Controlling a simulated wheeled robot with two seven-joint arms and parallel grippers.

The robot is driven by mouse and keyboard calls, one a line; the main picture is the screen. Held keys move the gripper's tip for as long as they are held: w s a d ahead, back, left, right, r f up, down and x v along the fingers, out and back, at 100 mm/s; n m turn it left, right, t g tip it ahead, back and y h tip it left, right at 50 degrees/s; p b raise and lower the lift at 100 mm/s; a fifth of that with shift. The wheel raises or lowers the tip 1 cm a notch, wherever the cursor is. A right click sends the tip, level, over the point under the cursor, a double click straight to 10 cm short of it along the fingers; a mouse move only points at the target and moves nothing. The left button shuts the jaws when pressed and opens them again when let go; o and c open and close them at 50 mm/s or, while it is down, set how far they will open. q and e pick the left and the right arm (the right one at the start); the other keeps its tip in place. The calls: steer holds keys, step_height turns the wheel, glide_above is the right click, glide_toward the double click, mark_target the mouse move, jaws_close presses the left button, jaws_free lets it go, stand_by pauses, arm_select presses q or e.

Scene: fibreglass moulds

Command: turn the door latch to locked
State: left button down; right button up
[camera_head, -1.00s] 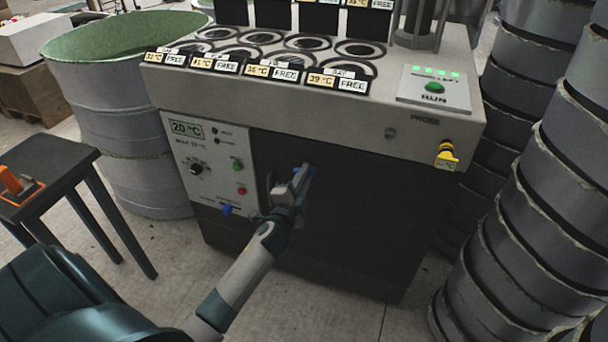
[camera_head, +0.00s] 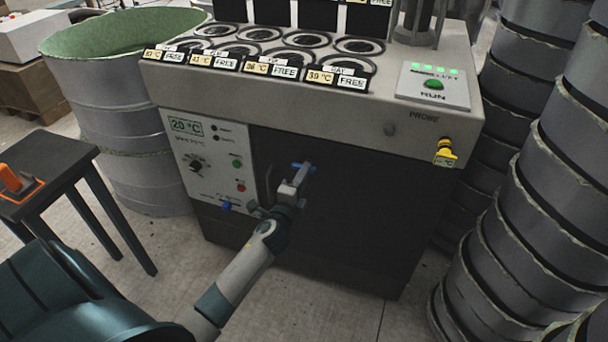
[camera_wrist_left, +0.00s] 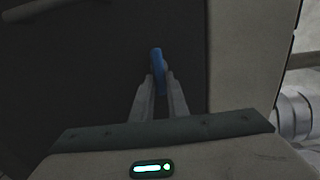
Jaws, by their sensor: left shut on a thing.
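The door latch (camera_head: 304,167) is a small blue handle on the dark door (camera_head: 345,225) of the grey cabinet. It lies close to level in the head view. My left gripper (camera_head: 297,178) reaches it from below, with its fingers shut on it. In the left wrist view the blue latch (camera_wrist_left: 157,62) stands up between the two fingertips (camera_wrist_left: 158,82) and sticks out past them. The fingers hide part of the latch, and I see no locked mark. My right gripper is not in view.
A control panel (camera_head: 204,142) with knobs and buttons is left of the door. A yellow probe plug (camera_head: 445,152) hangs at the upper right. A dark stool (camera_head: 45,170) stands left, and stacked grey moulds (camera_head: 535,205) crowd the right. Open floor lies in front.

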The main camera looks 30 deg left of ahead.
arm_select(q)
steer(key=c, duration=1.7)
jaws_free()
steer(key=shift+s, duration=0.15)
